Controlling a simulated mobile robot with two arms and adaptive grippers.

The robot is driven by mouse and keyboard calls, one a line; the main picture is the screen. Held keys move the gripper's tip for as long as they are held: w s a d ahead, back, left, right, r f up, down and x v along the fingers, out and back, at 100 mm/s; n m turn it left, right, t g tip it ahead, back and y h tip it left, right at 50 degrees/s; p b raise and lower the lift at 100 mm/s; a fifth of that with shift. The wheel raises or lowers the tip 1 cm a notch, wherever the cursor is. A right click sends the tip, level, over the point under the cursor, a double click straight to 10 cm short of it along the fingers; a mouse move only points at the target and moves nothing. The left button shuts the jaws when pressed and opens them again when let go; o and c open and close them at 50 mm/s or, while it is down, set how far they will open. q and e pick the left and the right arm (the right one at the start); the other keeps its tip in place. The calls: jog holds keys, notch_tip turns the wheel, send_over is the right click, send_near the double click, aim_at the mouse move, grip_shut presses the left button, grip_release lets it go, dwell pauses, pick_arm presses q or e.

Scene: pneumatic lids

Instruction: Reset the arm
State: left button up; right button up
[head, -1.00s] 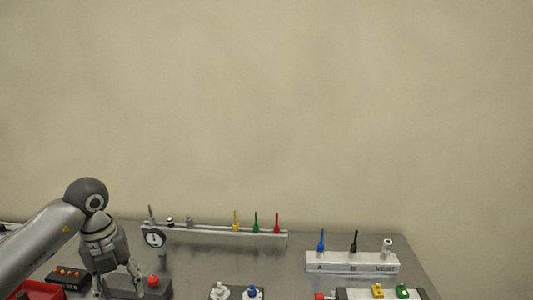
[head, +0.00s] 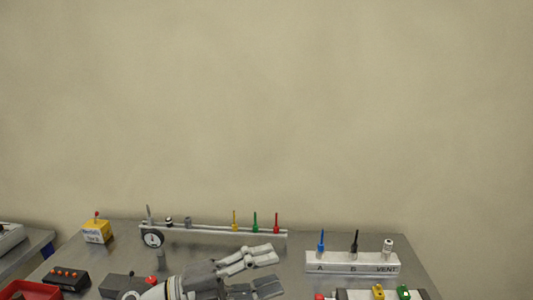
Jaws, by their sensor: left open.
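My left gripper (head: 276,271) is low in the middle of the head view, above the front part of the metal table (head: 215,248). It points to the right, and its two grey fingers are spread with nothing between them. It hides part of the table and whatever lies behind it. My right gripper does not show.
A rail with a gauge (head: 152,238) and yellow, green and red levers runs along the back. At left are a yellow box (head: 97,233), a black button box (head: 66,279) and a red tray (head: 30,291).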

pick_arm(q)
jog(key=w+a+r+n+t+y, duration=0.1)
jog(key=w+a+n+t+y, duration=0.2)
jog(key=n+t, duration=0.45)
jog(key=w+a+r+n+t+y, duration=0.1)
jog(key=a+n+t+y, duration=0.2)
jog(key=a+n+t, duration=0.35)
jog(key=a+f+n+t+y, duration=0.1)
jog(key=a+f+n+y, duration=0.45)
jog(key=n+y, duration=0.3)
jog(key=s+a+f+n+g+y, duration=0.2)
jog(key=s+a+f+n+g, duration=0.1)
jog(key=f, duration=0.4)
jog(key=s+a+f+n+g+y, duration=0.2)
jog(key=s+f+n+g+y, duration=0.1)
jog(key=f, duration=0.4)
jog(key=s+f+g+h, duration=0.1)
jog(key=s+f+g, duration=0.5)
jog(key=s, duration=0.4)
jog(key=s+f+g, duration=0.4)
jog(key=s+f, duration=0.3)
jog(key=s, duration=0.4)
notch_tip(320, 180, down, 26)
jog(key=s+g, duration=0.1)
jog(key=g, duration=0.1)
jog(key=s+a+f+g, duration=0.1)
jog(key=s+a+f, duration=0.2)
jog(key=s+f, duration=1.3)
jog(key=shift+s+f, duration=0.35)
jog(key=shift+s, duration=0.3)
